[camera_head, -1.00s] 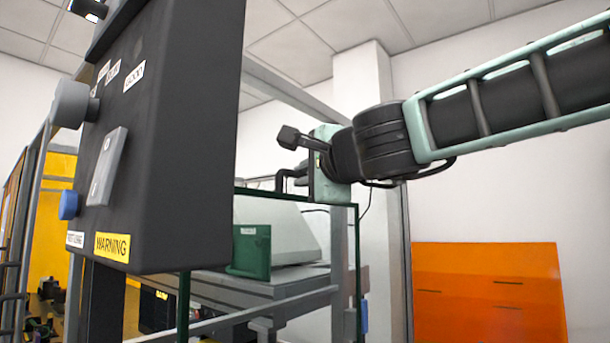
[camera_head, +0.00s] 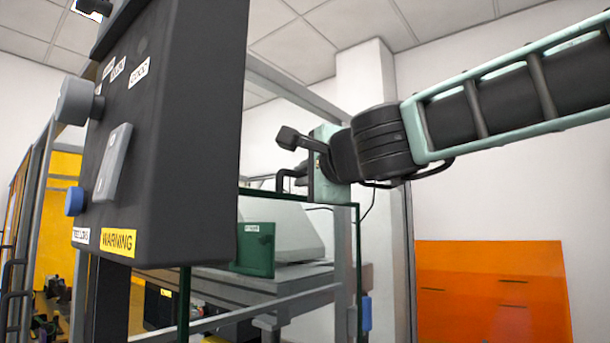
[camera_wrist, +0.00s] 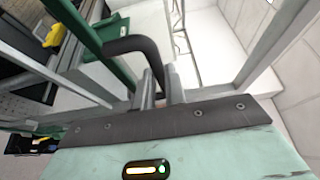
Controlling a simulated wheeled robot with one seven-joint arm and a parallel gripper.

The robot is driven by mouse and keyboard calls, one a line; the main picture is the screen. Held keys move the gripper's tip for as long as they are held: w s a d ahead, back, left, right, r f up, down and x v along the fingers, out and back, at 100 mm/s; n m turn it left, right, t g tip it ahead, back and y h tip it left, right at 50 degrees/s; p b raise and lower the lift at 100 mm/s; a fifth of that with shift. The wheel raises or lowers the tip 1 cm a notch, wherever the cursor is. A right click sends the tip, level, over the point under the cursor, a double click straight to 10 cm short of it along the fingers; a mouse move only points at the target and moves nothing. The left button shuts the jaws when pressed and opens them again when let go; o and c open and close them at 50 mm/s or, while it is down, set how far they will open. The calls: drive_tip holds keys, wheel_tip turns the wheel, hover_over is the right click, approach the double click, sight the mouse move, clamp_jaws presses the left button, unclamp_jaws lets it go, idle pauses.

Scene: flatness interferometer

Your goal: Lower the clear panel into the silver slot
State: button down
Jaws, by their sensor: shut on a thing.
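The clear panel (camera_head: 357,250) is see-through with dark green edges. It hangs upright below my gripper (camera_head: 302,178) in the head view, and the black box hides part of its left side. My gripper is shut on the panel's black bent handle (camera_head: 283,178). The handle (camera_wrist: 135,45) also shows in the wrist view, reaching the fingers of my gripper (camera_wrist: 160,92). A green strip at the upper left there looks like a panel edge (camera_wrist: 75,28). I cannot clearly make out the silver slot in either view.
A big black control box (camera_head: 175,140) with a WARNING label fills the left, close to the panel. Behind the panel are a grey bench (camera_head: 265,290), a green labelled block (camera_head: 253,250) and grey frame posts. An orange sheet (camera_head: 490,285) stands at the right.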

sight(296, 215)
drive_tip(key=shift+r, duration=0.15)
drive_tip(key=shift+w+a+f, duration=0.2)
drive_tip(key=shift+w+a, duration=0.3)
drive_tip(key=shift+a, duration=0.15)
drive_tip(key=shift+w+a+f, duration=0.1)
drive_tip(key=shift+f, duration=0.1)
idle(0.4)
drive_tip(key=shift+w+a+f+b, duration=0.15)
drive_tip(key=shift+a+f+b, duration=0.1)
drive_tip(key=shift+f+b, duration=0.1)
drive_tip(key=shift+f, duration=0.35)
idle(1.1)
drive_tip(key=shift+w+a+f+b, duration=0.1)
drive_tip(key=shift+f+b, duration=2.3)
drive_tip(key=shift+b, duration=0.1)
drive_tip(key=shift+f, duration=0.1)
